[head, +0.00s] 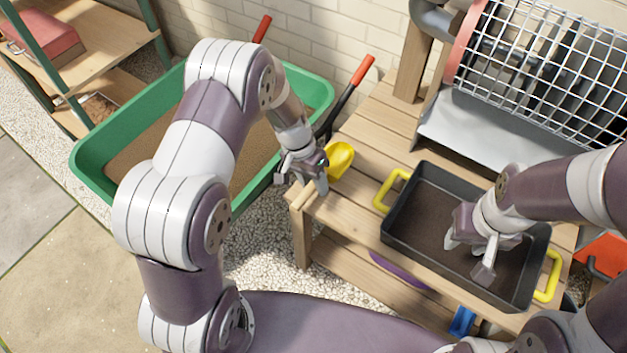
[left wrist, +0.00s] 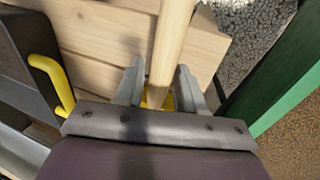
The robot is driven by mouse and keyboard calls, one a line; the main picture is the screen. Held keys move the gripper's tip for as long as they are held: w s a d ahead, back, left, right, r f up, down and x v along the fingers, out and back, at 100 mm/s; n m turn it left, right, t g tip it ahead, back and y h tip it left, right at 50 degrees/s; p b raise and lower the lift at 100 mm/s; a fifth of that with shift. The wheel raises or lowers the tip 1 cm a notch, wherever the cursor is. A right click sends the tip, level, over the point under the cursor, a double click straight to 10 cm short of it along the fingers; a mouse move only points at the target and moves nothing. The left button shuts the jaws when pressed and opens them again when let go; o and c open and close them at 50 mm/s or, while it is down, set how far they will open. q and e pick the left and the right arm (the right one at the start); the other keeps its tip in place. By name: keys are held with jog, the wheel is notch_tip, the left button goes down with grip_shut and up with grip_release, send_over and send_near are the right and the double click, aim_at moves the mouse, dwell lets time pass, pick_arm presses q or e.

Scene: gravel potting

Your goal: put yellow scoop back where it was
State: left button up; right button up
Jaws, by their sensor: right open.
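The yellow scoop (head: 339,160) lies at the left end of the wooden table (head: 350,207), its pale wooden handle pointing toward the table's near left corner. My left gripper (head: 303,183) is over the handle, with one finger on each side. In the left wrist view the handle (left wrist: 170,45) runs between the spread fingers of my left gripper (left wrist: 160,80), with a gap visible on one side. The yellow part is mostly hidden there. My right gripper (head: 467,258) is open and empty over the black tray (head: 397,248).
The black tray has yellow handles and dark soil in it. A green trough (head: 95,170) of brown soil stands left of the table, with red-handled tools (head: 362,70) behind. A wire mesh drum (head: 550,70) stands at the back right. Gravel lies below the table's left edge.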

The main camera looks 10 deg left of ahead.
pick_arm(q)
jog(key=shift+o, duration=0.7)
jog(key=shift+r, duration=0.2)
jog(key=s+p+v, duration=0.1)
jog(key=p+v, duration=0.3)
jog(key=v, duration=0.8)
jog(key=s+a+r+n+t+y, duration=0.1)
jog(key=s+r+n, duration=0.1)
jog(key=s, duration=0.4)
jog(key=s+a+r+n+t+y, duration=0.1)
jog(key=s+r+y, duration=0.1)
jog(key=s, duration=0.5)
jog(key=shift+s+a+r+n, duration=0.3)
jog(key=shift+r+n, duration=0.1)
jog(key=shift+r, duration=0.5)
